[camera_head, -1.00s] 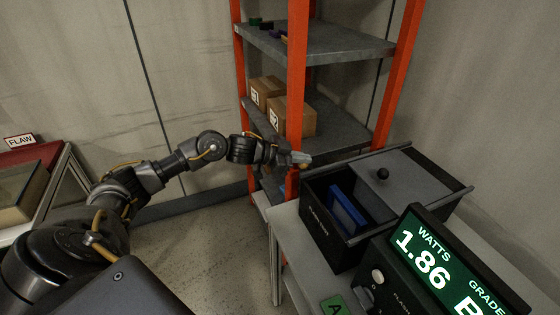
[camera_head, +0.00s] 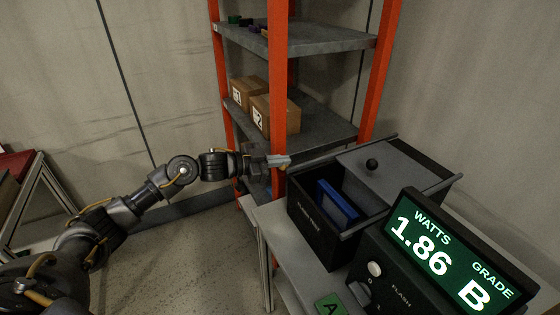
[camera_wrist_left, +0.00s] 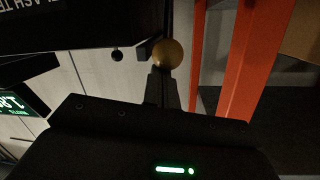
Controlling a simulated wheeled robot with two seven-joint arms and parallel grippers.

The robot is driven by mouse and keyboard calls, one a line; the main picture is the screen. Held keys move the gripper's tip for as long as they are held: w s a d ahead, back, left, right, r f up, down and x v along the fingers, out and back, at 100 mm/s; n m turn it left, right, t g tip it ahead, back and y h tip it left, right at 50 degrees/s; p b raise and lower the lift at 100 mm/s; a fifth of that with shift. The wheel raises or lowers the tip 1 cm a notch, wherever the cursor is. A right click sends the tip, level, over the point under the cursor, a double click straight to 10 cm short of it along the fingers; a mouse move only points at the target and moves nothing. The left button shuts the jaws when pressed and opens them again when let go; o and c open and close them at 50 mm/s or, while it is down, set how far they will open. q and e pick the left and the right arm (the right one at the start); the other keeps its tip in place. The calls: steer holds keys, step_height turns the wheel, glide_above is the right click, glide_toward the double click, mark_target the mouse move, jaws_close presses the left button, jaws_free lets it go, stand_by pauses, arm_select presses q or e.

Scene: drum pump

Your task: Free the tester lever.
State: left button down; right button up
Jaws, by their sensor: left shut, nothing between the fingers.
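My left gripper (camera_head: 280,161) is at the near left corner of the black flash test box (camera_head: 318,232). Its fingers are shut with nothing between them. In the left wrist view the shut fingers (camera_wrist_left: 164,88) point at a brass-coloured ball knob (camera_wrist_left: 168,53), just beyond or against the tips; contact cannot be told. A dark rod (camera_wrist_left: 168,18) runs on from the knob beside the box. It looks like the tester lever; what holds it is not visible. A blue panel (camera_head: 338,203) stands inside the box, and a grey lid with a black knob (camera_head: 372,164) covers its far part.
An orange-post shelf rack (camera_head: 277,85) with cartons (camera_head: 260,103) stands close behind the gripper. A display (camera_head: 450,260) reads 1.86 watts, grade B, and a white knob (camera_head: 375,269) sits on its unit. A green A plate (camera_head: 331,305) lies on the bench.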

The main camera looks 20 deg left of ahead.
arm_select(q)
step_height(320, 180, up, 4)
steer(key=d+p, duration=0.2)
steer(key=p, duration=0.2)
steer(key=b+v, duration=0.3)
steer(key=v, duration=0.6)
steer(key=shift+a, duration=0.25)
steer(key=shift+f, duration=0.15)
